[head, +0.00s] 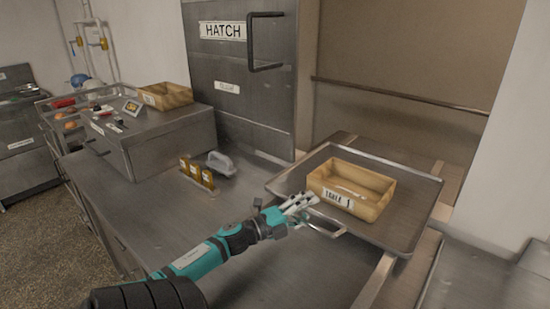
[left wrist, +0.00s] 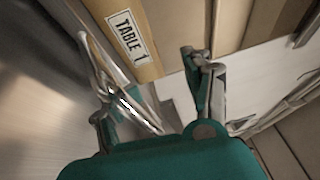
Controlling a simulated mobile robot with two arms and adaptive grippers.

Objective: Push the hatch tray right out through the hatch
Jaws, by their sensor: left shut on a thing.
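The hatch tray (head: 405,240) is a flat metal tray lying on rails at the hatch opening. The left wrist view shows the wire handle (left wrist: 97,62) by my left gripper (left wrist: 155,100), with the box label (left wrist: 127,36) just beyond. My right gripper is out of view.
The grey HATCH panel (head: 235,90) with a dark handle stands left of the opening (head: 400,70). A thin rail (head: 400,94) crosses the opening. Another wooden box (head: 165,96) is further left.

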